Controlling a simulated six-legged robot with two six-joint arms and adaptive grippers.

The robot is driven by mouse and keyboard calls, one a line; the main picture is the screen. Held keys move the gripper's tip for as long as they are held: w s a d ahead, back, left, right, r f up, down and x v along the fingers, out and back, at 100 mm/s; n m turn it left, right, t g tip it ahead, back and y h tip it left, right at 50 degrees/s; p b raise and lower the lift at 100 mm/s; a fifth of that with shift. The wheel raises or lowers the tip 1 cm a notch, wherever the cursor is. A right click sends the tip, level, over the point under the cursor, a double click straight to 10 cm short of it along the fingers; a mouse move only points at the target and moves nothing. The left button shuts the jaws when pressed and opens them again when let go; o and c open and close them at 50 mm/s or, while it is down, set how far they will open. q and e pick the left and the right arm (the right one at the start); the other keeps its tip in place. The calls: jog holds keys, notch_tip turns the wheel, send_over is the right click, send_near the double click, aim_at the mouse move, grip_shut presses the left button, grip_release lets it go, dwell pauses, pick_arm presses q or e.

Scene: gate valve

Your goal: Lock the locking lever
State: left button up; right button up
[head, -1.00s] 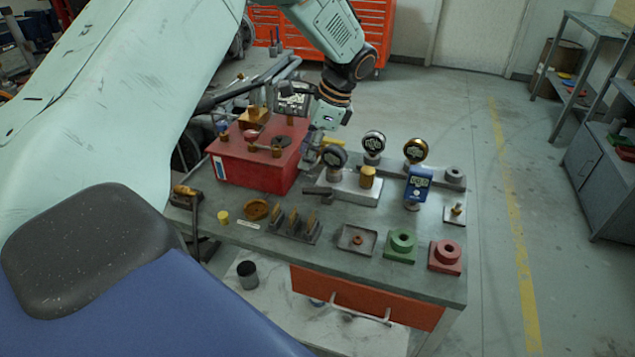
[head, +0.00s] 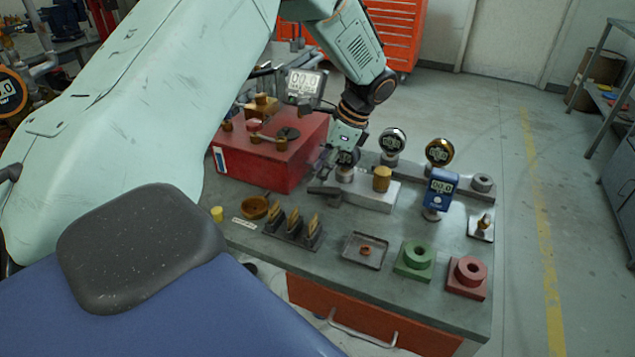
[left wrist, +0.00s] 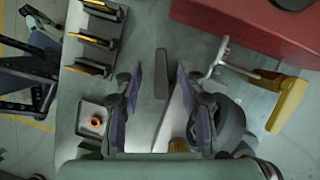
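A dark grey lever (head: 324,193) juts from the left end of the silver block (head: 364,192) on the bench; I take it to be the locking lever. In the left wrist view the lever (left wrist: 161,75) appears as a dark bar between the fingertips, in line with the gap. My left gripper (head: 328,164) points down just above the lever. Its two fingers (left wrist: 163,88) are spread, with nothing held between them. I cannot tell how far above the lever they are. My right gripper is not in view.
A red box (head: 262,160) stands left of the lever. Round gauges (head: 391,142) and a brass knob (head: 382,178) stand to the right. In the left wrist view a yellow handle (left wrist: 286,104) is near the right finger. A slotted holder (head: 293,229) and tray (head: 364,251) lie in front.

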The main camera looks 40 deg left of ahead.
aim_at(312, 188)
pick_arm(q)
jog(key=x, duration=0.4)
jog(key=shift+a+f+b, duration=0.2)
jog(key=shift+f+b, duration=0.1)
jog(key=shift+f, duration=0.05)
jog(key=shift+d+r, duration=0.15)
jog(key=c, duration=0.5)
grip_shut()
